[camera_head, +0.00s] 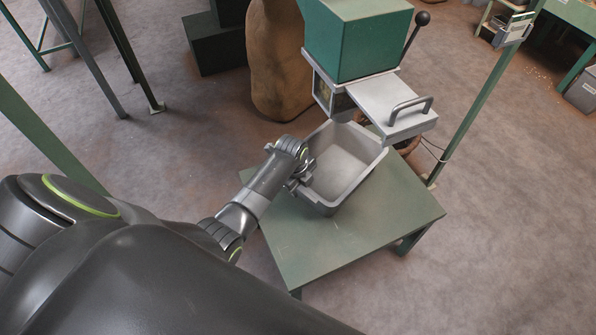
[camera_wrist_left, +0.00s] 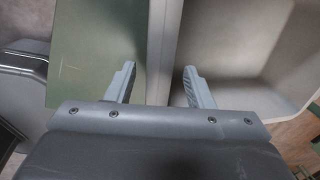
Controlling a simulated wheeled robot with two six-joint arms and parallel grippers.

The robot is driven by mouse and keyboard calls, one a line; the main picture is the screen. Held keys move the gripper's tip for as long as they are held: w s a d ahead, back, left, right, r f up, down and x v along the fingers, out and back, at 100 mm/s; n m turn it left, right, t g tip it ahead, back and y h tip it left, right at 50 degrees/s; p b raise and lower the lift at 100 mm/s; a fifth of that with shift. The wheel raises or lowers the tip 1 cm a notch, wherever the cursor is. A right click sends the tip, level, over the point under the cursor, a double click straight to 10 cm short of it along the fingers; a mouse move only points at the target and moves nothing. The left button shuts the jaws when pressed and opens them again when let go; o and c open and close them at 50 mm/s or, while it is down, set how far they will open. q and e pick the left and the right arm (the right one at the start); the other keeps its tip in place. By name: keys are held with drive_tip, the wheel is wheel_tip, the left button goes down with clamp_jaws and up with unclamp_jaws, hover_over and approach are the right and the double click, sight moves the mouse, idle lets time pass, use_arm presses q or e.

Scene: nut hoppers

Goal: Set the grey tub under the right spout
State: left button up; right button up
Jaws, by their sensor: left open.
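The grey tub (camera_head: 342,163) stands upright and empty on a small green table (camera_head: 345,240). A green hopper (camera_head: 357,40) with a grey metal spout housing (camera_head: 395,105) is above the tub's far end and hides part of its far rim. I cannot tell if the tub is centred below the outlet. My left gripper (camera_head: 303,184) is at the tub's near left side. In the left wrist view the open fingers (camera_wrist_left: 158,85) stand on either side of the tub's wall (camera_wrist_left: 161,40), apart from it. My right gripper is not in view.
A brown sack (camera_head: 281,60) and dark boxes (camera_head: 215,42) stand behind the table. A green post (camera_head: 487,95) rises at its right. A lever with a black knob (camera_head: 422,18) sticks out from the hopper. The table's front part is clear.

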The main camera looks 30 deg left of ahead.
use_arm(q)
wheel_tip(320, 180, up, 9)
drive_tip(key=s+p, duration=0.1)
drive_tip(key=shift+s+a+p, duration=0.2)
drive_tip(key=shift+s+p, duration=0.1)
drive_tip(key=shift+p, duration=0.1)
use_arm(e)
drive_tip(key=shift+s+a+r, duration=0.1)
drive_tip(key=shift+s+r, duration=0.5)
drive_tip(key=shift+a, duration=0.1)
use_arm(q)
drive_tip(key=s+a+f+n+y+p, duration=0.1)
drive_tip(key=s+a+f+n+p, duration=0.25)
drive_tip(key=s+f+n, duration=1.05)
drive_tip(key=s+a+f+n+p, duration=0.1)
drive_tip(key=s+f+n, duration=0.2)
drive_tip(key=s+f, duration=0.4)
drive_tip(key=s+a+f+n+g, duration=0.1)
drive_tip(key=s+f+n, duration=0.3)
drive_tip(key=s, duration=1.9)
wheel_tip(320, 180, down, 4)
drive_tip(key=shift+r+n+y+p, duration=0.1)
drive_tip(key=shift+n+y+p, duration=0.2)
drive_tip(key=shift+p, duration=0.1)
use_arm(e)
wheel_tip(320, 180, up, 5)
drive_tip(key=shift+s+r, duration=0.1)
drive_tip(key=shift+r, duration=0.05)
